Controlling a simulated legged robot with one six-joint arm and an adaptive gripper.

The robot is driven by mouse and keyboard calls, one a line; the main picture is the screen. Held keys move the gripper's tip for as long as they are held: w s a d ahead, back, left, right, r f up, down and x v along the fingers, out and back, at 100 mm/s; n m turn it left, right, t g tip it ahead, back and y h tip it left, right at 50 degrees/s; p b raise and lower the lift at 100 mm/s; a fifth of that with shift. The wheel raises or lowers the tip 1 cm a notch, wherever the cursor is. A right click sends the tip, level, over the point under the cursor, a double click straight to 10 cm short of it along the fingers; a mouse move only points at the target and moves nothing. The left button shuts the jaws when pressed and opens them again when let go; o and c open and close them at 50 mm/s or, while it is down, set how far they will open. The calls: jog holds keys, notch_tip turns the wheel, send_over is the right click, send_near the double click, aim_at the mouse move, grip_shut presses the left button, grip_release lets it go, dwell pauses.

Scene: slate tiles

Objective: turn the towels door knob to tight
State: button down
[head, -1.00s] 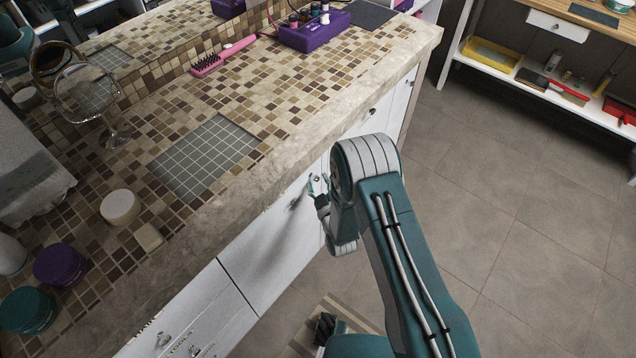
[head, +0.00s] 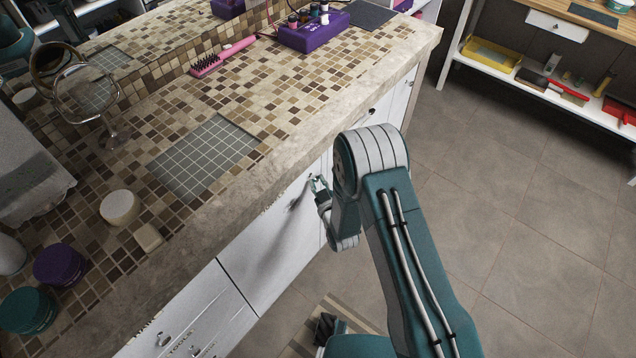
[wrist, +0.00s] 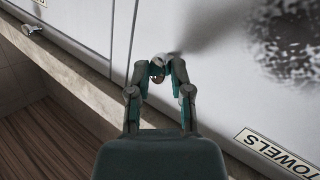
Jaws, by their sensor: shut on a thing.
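The white towels door (head: 273,244) is on the counter front. Its black-edged TOWELS label (wrist: 275,153) is at lower right in the wrist view. My gripper (wrist: 159,66) is shut on the small metal door knob (wrist: 158,76), with one finger on either side. The knob is mostly covered by the fingertips, so its turn angle cannot be read. In the head view my gripper (head: 319,183) is at the door face, partly hidden by my arm.
The stone counter edge (head: 240,190) runs above the door. A neighbouring knob (wrist: 32,29) is at upper left in the wrist view. A drawer front (head: 190,335) lies at lower left. Tiled floor (head: 500,210) right of my arm is clear.

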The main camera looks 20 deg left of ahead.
jog(key=m+g, duration=0.1)
jog(key=m, duration=0.1)
jog(key=m+g, duration=0.1)
jog(key=g, duration=0.1)
jog(key=shift+r+m, duration=0.2)
jog(key=shift+m, duration=0.2)
jog(key=m+g, duration=0.2)
jog(key=g, duration=0.1)
jog(key=shift+w+d+r+m, duration=0.1)
jog(key=shift+w+r+m, duration=0.05)
jog(key=shift+w+m, duration=0.15)
jog(key=shift+w+d+m+g+y, duration=0.15)
jog(key=shift+m+g+y, duration=0.45)
jog(key=shift+m+g, duration=0.8)
jog(key=shift+w+d+m+g+y, duration=0.1)
jog(key=shift+w+m+g+y, duration=0.15)
jog(key=shift+m+g+y, duration=0.75)
jog(key=shift+m+g+h, duration=0.4)
jog(key=shift+g, duration=0.1)
jog(key=c, duration=0.5)
grip_release()
jog(key=shift+c, duration=0.2)
